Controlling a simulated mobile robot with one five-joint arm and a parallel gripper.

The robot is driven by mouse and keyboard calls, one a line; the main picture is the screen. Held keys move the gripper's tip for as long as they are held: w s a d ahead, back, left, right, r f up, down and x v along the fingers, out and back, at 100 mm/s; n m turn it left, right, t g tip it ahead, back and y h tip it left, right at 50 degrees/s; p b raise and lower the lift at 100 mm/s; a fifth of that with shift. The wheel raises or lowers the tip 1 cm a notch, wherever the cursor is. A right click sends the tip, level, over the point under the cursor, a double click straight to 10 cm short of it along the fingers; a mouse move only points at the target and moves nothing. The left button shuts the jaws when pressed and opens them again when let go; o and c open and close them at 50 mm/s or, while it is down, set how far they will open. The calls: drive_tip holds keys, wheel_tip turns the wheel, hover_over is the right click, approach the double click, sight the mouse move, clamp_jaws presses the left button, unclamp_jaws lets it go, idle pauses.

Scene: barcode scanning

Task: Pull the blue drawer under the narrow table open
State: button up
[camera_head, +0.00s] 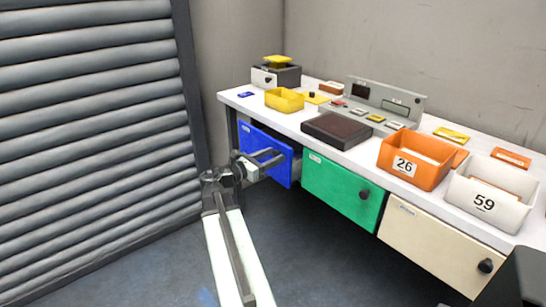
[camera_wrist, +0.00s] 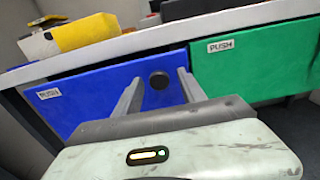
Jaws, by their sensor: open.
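The blue drawer (camera_head: 258,149) is under the left end of the narrow white table (camera_head: 319,128), and its front stands slightly out from the table at its right side. In the wrist view the blue front (camera_wrist: 85,97) has a "PUSH" label at its left and a round dark knob (camera_wrist: 159,80). My gripper (camera_head: 277,155) is open in front of the blue drawer. In the wrist view my gripper's two fingers (camera_wrist: 158,88) stand on either side of the knob. I cannot tell whether they touch it. The knob is hidden behind my gripper in the head view.
A green drawer (camera_head: 338,188) and a cream drawer (camera_head: 440,243) sit to the right. The tabletop holds a yellow bin (camera_head: 284,100), an orange bin (camera_head: 411,164), a white bin (camera_head: 486,203) and a grey panel (camera_head: 380,104). A grey shutter (camera_head: 95,130) stands left. Open floor lies in front.

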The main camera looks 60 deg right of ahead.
drive_tip(key=c, duration=1)
clamp_jaws()
idle(0.4)
